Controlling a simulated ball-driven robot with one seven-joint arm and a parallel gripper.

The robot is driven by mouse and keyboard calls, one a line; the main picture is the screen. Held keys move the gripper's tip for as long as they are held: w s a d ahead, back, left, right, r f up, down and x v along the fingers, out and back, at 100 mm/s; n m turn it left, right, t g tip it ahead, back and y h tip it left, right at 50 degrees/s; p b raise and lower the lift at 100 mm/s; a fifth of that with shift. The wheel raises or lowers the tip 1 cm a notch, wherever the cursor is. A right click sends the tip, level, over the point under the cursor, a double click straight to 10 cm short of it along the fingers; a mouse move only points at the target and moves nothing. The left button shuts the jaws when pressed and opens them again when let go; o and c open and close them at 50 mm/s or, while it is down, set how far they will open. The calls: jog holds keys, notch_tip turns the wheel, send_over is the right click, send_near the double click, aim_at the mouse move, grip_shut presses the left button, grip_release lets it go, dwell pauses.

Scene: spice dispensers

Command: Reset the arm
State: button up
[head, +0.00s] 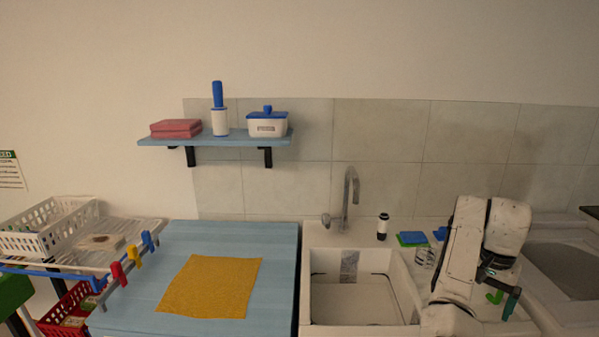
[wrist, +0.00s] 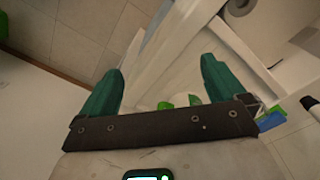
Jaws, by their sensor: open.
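My gripper (head: 502,299) is at the right in the head view, at the end of my folded white arm, over the right side of the sink counter. Its teal fingers stand wide apart in the wrist view (wrist: 161,70), with nothing held between them. A small white and green object (wrist: 182,100) shows beyond the gap between the fingers; I cannot tell what it is. My arm hides part of the counter behind it.
A white sink (head: 365,322) with a grey faucet (head: 351,190) is left of my arm. A black-and-white bottle (head: 382,228), clear glasses (head: 424,257) and a green-blue sponge (head: 412,239) stand near. A blue table (head: 262,237) holds a yellow cloth (head: 210,286). A wall shelf (head: 215,140) hangs above.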

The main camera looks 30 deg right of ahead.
jog(key=s+a+f+n+h, duration=0.1)
jog(key=s+a+f+n, duration=0.25)
jog(key=a+f, duration=0.4)
jog(key=s+a+f+n+h, duration=0.25)
jog(key=a+f+n, duration=0.25)
jog(key=a+f, duration=0.3)
jog(key=s+a+f+n+y, duration=0.1)
jog(key=s+a+n, duration=0.2)
jog(key=a, duration=0.6)
jog(key=s+a+f+n+t+y, duration=0.1)
jog(key=s+a+n+y, duration=0.1)
jog(key=s+a, duration=0.5)
jog(key=a+n, duration=0.1)
jog(key=a, duration=0.1)
jog(key=shift+s+a+f, duration=0.3)
jog(key=shift+s+a, duration=0.05)
jog(key=shift+a, duration=0.05)
